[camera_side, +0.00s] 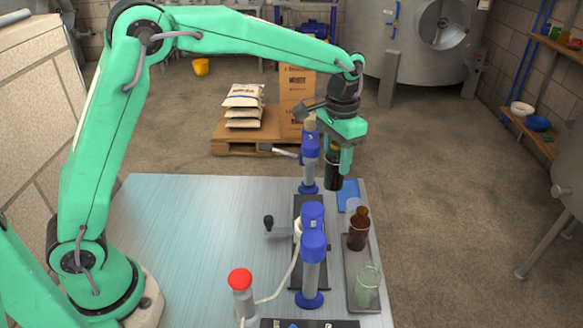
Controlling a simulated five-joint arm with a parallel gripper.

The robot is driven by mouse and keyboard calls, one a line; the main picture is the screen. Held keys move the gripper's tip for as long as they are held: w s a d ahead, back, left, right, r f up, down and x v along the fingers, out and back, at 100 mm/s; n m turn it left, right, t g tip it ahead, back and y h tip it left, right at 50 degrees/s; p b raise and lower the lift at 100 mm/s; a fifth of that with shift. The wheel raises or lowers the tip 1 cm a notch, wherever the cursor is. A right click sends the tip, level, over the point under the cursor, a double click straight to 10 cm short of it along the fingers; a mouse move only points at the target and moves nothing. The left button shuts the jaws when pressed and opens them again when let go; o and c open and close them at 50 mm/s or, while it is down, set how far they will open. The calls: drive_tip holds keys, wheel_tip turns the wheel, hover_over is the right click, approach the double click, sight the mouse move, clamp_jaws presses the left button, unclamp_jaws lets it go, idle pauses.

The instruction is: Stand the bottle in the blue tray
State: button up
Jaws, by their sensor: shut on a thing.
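My gripper (341,153) points down over the far right part of the table. It is shut on a dark green bottle (334,174), which hangs roughly upright below the jaws. The jaws hide part of its upper end. I cannot tell whether the bottle's base is above the tray or touching anything.
A blue-topped stand (310,175) is close left of the bottle, and another (312,265) stands nearer. A grey tray (361,303) holds a brown bottle (358,234) and a clear glass bottle (368,288). A red-knobbed device (241,290) stands in front. The table's left part is clear.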

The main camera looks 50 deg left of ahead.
drive_tip(key=w+f+n, duration=0.1)
drive_tip(key=w+n, duration=0.2)
drive_tip(key=w, duration=0.5)
drive_tip(key=shift+w+a+f, duration=0.3)
drive_tip(key=shift+w, duration=0.1)
drive_tip(key=shift+f, duration=2.55)
drive_tip(key=shift+f, duration=0.1)
drive_tip(key=shift+f, duration=2.35)
drive_tip(key=shift+f, duration=0.15)
drive_tip(key=o, duration=1.1)
